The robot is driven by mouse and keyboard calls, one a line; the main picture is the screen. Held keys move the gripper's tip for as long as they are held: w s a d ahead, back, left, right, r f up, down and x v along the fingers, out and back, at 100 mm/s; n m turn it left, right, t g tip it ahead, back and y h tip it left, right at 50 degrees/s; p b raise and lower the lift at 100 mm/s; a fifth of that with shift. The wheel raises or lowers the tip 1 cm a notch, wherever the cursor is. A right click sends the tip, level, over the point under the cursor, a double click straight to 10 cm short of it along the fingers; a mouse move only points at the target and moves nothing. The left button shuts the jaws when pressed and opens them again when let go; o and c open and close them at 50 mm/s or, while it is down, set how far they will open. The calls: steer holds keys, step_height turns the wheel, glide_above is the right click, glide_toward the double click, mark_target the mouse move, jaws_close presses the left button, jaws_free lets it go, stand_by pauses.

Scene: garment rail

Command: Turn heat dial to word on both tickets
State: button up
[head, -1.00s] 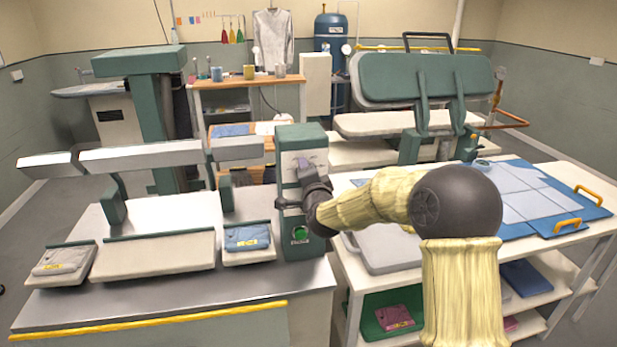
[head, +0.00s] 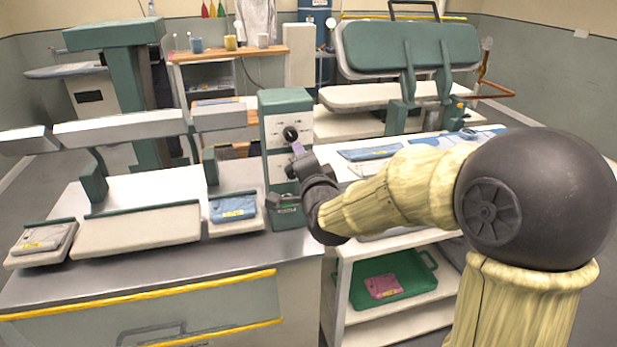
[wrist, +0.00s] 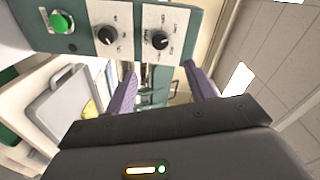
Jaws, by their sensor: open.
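The green control box (head: 287,108) stands at the right end of the press, with a pale panel. One black dial (head: 291,133) shows on it in the head view. The wrist view shows two black dials (wrist: 107,36) and (wrist: 160,40) side by side, with small unreadable print around them. My gripper (head: 296,152) is open in front of the panel, its purple fingers apart and empty in the wrist view (wrist: 160,70). Both dials lie beyond the fingertips. A grey folded garment (head: 50,235) and a blue one (head: 232,205) bear yellow tickets; their words are too small to read.
A green push button (wrist: 62,20) is on the same box. Long pads (head: 137,231) line the press front. A white shelf unit on the right holds a green tray (head: 420,288) with a pink garment (head: 383,286). A larger press (head: 405,50) stands behind.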

steer(key=v, duration=0.4)
steer(key=shift+b, duration=0.3)
steer(key=s+d+f+n+g+h+p, duration=0.4)
steer(key=s+d+f+n+g, duration=0.7)
steer(key=s, duration=0.9)
steer(key=d+f+g, duration=0.3)
steer(key=d+f, duration=0.2)
steer(key=f, duration=0.1)
steer(key=shift+d+f, duration=0.2)
steer(key=shift+f, duration=0.05)
